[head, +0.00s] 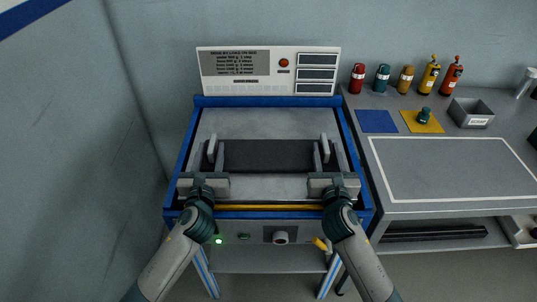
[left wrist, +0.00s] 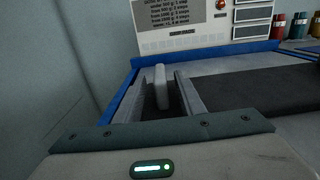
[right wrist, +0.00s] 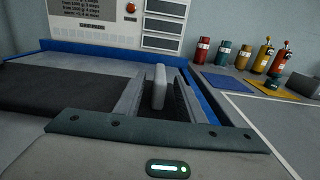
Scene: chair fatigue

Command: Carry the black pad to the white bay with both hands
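The black pad (head: 267,156) lies flat on the grey bed of the blue-framed machine, with a pale upright handle at each end. My left gripper (head: 212,158) is at the pad's left end. In the left wrist view its open fingers stand either side of the left handle (left wrist: 161,88), with gaps showing. My right gripper (head: 324,158) is at the right end, likewise open around the right handle (right wrist: 159,88), with gaps showing. The white-outlined bay (head: 445,168) is on the grey bench at the right and is empty.
The machine's blue rim (head: 266,101) and a white sign panel (head: 228,63) stand behind the pad. The bench holds several coloured bottles (head: 405,79), a blue mat (head: 376,121), a yellow mat (head: 411,117) with a green weight, and a grey tray (head: 470,113).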

